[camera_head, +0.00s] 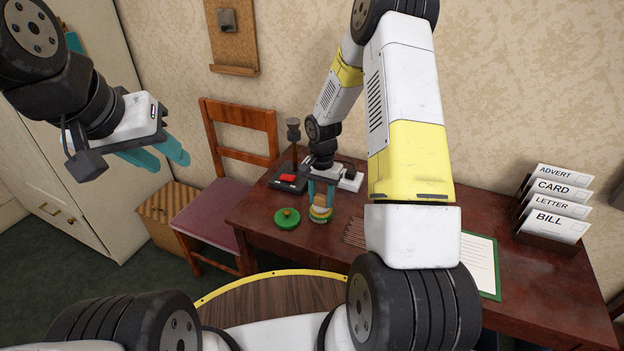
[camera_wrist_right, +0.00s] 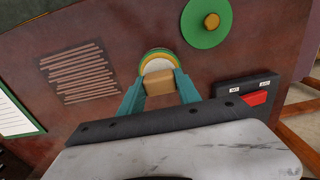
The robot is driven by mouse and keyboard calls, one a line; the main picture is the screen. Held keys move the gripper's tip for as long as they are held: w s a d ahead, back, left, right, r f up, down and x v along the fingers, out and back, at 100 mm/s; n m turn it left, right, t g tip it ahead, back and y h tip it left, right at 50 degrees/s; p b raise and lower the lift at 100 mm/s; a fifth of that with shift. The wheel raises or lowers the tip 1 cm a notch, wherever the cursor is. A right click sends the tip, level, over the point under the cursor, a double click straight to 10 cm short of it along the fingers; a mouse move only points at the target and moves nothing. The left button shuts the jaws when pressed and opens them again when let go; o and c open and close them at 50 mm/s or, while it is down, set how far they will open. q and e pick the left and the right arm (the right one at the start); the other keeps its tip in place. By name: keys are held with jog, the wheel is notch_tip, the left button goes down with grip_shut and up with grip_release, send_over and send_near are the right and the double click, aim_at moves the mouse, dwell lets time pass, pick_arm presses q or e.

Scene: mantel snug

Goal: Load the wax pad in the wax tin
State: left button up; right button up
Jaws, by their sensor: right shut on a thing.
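My right gripper (camera_head: 321,196) points down at the desk, its teal fingers shut on a small tan block, the wax pad (camera_wrist_right: 158,83). The wax tin (camera_wrist_right: 157,66) is round, with a green and yellow rim and a pale inside. It stands on the desk directly below the pad, which covers part of it in the wrist view. I cannot tell whether the pad touches the tin. A green round lid with a yellowish knob (camera_head: 287,218) lies beside the tin. My left gripper (camera_head: 160,156) is open and empty, in the air at the left.
A black box with a red rocker (camera_head: 288,178) and a stand is behind the lid. A slatted brown mat (camera_wrist_right: 82,73) lies near the tin. A green-edged sheet (camera_head: 480,262) and a letter rack (camera_head: 548,237) are at the right. A chair (camera_head: 215,208) stands left of the desk.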

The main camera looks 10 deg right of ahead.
aim_at(321, 196)
jog(key=shift+f, duration=0.45)
dwell(1.1)
jog(key=shift+r, duration=0.1)
jog(key=shift+r, duration=3.45)
